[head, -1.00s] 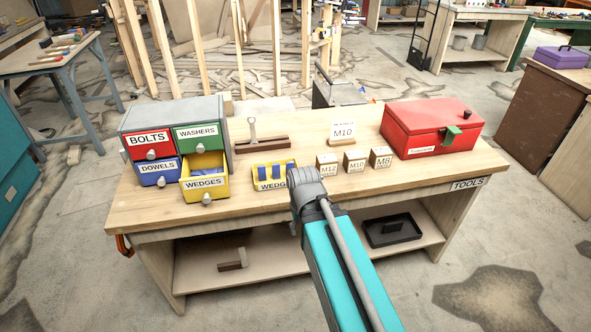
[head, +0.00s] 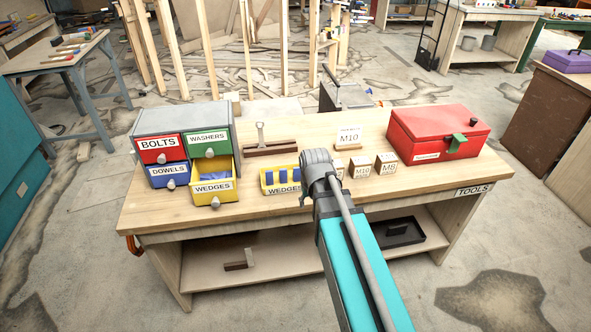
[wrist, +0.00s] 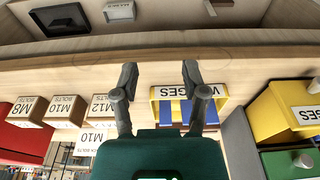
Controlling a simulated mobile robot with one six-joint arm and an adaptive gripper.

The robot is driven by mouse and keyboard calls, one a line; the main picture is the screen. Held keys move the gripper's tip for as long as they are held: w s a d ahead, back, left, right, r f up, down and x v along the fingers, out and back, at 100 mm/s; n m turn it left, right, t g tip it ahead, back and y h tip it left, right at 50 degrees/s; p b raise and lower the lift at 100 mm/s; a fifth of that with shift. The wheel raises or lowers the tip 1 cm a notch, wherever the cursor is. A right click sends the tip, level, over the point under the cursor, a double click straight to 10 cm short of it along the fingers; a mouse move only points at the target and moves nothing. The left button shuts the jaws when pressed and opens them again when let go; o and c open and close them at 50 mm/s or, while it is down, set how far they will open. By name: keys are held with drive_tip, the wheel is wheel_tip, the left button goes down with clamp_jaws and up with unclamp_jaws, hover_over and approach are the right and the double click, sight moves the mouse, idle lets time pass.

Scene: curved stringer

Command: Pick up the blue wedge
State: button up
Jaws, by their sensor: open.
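Blue wedges (head: 283,174) stand in a small yellow bin labelled WEDGES (head: 266,184) on the workbench. In the wrist view the yellow bin (wrist: 154,97) is just right of centre, with blue wedges (wrist: 187,111) partly hidden by the gripper. More blue pieces lie in the open yellow WEDGES drawer (head: 203,198) of the small cabinet. My gripper (wrist: 158,82) is open and empty; its fingers straddle the bin's left end in the wrist picture, apart from the wedges. In the head view my wrist hides the fingers, just right of the bin.
Beside the bin stand small boxes labelled M12, M10 and M8 (head: 386,163) and an M10 card (head: 349,136). A red toolbox (head: 436,133) is at the right. The front bench strip (head: 250,207) is clear.

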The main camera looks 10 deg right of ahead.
sight(297, 168)
drive_tip(key=w+r+t+p, duration=0.3)
drive_tip(key=w+r+p, duration=0.3)
drive_tip(key=w, duration=0.9)
wheel_tip(297, 168, up, 3)
drive_tip(key=shift+w+f, duration=0.2)
drive_tip(key=shift+d, duration=0.1)
drive_tip(key=b+x, duration=0.7)
drive_tip(key=shift+w+f, duration=0.1)
drive_tip(key=shift+f, duration=0.25)
drive_tip(key=shift+w+f+b, duration=0.2)
drive_tip(key=shift+f+b, duration=0.25)
drive_tip(key=shift+b, duration=0.05)
drive_tip(key=shift+f, duration=0.1)
drive_tip(key=shift+b+x, duration=2.35)
drive_tip(key=shift+x, duration=0.15)
drive_tip(key=shift+w, duration=0.1)
drive_tip(key=shift+c, duration=0.3)
drive_tip(key=c, duration=0.6)
